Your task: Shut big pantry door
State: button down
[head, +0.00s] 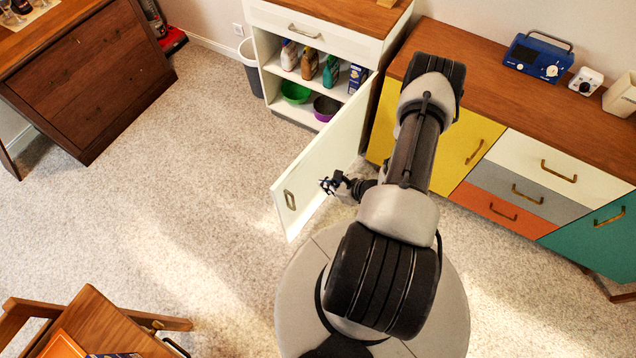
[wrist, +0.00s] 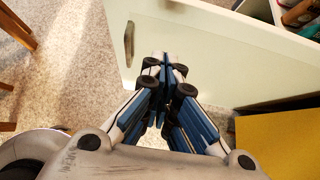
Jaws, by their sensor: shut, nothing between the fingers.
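The big pantry door (head: 318,165) is white and stands wide open, swung out from the right side of the white pantry cabinet (head: 262,50). Its metal handle (head: 289,199) is near the free edge. My gripper (head: 328,185) is in front of the door's right-hand face, close to the handle end. In the wrist view the gripper (wrist: 165,65) is shut and empty, with the pale door (wrist: 210,50) just beyond it and the handle (wrist: 129,43) to the left of the fingertips. I cannot tell whether the fingers touch the door.
Pantry shelves hold bottles (head: 309,65), a green bowl (head: 295,92) and a purple bowl (head: 326,108). A sideboard with a yellow door (head: 470,145) stands right of the pantry. A grey bin (head: 250,68) is at its left. Carpet (head: 180,200) left of the door is clear.

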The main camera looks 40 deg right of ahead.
aim_at(294, 176)
jog(key=shift+w+a+r+b+x, duration=0.1)
jog(key=shift+w+r+b+x, duration=0.25)
jog(key=shift+x, duration=1.5)
jog(key=shift+w+a+r+b+x, duration=0.1)
jog(key=shift+w+r+b+x, duration=0.25)
jog(key=shift+x, duration=1.45)
jog(key=shift+w+a+r+b+x, duration=0.15)
jog(key=shift+r+b+x, duration=0.25)
jog(key=shift+x, duration=1.45)
jog(key=shift+f, duration=0.1)
